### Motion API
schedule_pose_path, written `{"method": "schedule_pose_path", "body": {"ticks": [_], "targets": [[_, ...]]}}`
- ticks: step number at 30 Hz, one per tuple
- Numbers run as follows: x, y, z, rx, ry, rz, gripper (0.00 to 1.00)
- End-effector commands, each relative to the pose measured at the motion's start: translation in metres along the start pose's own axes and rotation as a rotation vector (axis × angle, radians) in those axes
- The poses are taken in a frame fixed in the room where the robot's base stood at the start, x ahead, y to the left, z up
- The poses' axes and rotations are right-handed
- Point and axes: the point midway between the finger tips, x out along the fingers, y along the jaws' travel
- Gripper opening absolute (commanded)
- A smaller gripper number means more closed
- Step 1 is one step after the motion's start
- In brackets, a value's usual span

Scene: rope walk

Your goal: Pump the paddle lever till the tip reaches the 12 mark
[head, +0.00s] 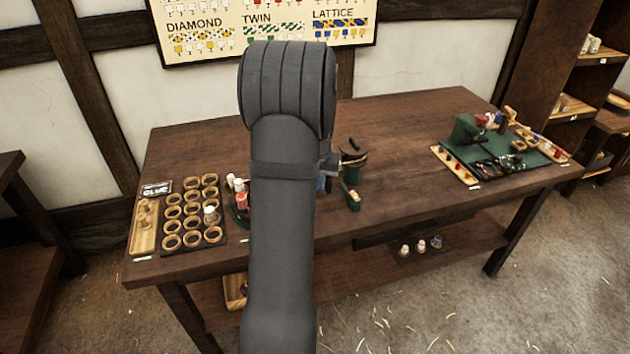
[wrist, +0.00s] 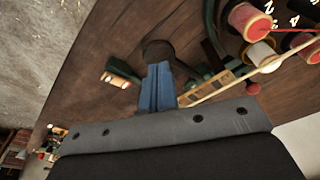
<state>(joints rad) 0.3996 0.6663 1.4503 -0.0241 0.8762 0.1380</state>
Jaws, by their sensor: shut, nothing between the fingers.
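My gripper (wrist: 157,70) shows in the wrist view as two blue fingers pressed together, with nothing between them. Its tips are beside a dark round piece (wrist: 158,50); I cannot tell whether they touch. A short green paddle-like piece with a pale edge (wrist: 122,73) lies left of the fingers. It also shows in the head view (head: 352,195), right of my arm, though I cannot be sure it is the lever's paddle. A pale slanting strip (wrist: 215,90) runs right of the fingers. No 12 mark or tip is readable. My arm hides much of the device.
Red and cream spools (wrist: 248,20) stand close right of the fingers in the wrist view. A board of rings (head: 190,212) lies left on the table (head: 400,130). A green mat with tools (head: 535,157) lies right. The tabletop between device and mat is clear.

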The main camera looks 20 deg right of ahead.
Motion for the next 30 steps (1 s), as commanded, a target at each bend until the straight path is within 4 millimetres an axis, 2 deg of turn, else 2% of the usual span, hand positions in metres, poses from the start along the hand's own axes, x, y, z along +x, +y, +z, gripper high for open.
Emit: {"method": "schedule_pose_path", "body": {"ticks": [30], "targets": [[0.031, 0.001, 0.006, 0.0, 0.0, 0.0, 0.0]]}}
